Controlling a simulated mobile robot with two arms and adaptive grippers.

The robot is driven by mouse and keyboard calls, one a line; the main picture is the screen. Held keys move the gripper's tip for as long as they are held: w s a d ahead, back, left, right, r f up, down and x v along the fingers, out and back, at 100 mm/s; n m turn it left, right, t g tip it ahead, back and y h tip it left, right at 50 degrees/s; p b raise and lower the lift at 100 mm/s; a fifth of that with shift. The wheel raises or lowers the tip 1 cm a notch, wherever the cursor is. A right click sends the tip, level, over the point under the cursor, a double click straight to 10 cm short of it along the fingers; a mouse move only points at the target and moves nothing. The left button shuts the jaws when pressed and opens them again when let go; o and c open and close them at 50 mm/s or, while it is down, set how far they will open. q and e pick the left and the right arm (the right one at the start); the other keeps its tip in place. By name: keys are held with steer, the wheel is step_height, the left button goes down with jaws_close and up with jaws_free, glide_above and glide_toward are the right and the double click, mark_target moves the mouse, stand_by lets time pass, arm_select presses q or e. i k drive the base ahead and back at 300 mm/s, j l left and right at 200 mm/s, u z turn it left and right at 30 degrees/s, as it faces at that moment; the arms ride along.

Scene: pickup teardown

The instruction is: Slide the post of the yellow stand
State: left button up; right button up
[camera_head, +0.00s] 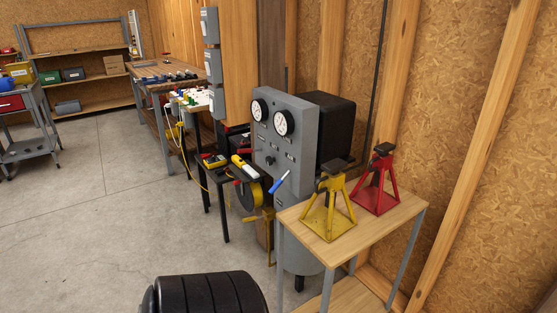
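The yellow stand (328,205) stands upright on the near left part of a small wooden table at the right. It has a square base, splayed legs and a dark saddle on top of its post (335,168). A similar red stand (377,182) stands behind it to the right, with a small gap between their bases. Neither of my grippers is in the view, and nothing touches the yellow stand.
The wooden table (397,218) has bare room at its right. A grey gauge panel (283,145) stands behind it to the left. Black tires (215,294) lie at the bottom. Open concrete floor (110,215) fills the left, with a grey cart (30,147) further back.

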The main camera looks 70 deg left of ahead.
mark_target(333, 167)
steer(key=u, duration=1.8)
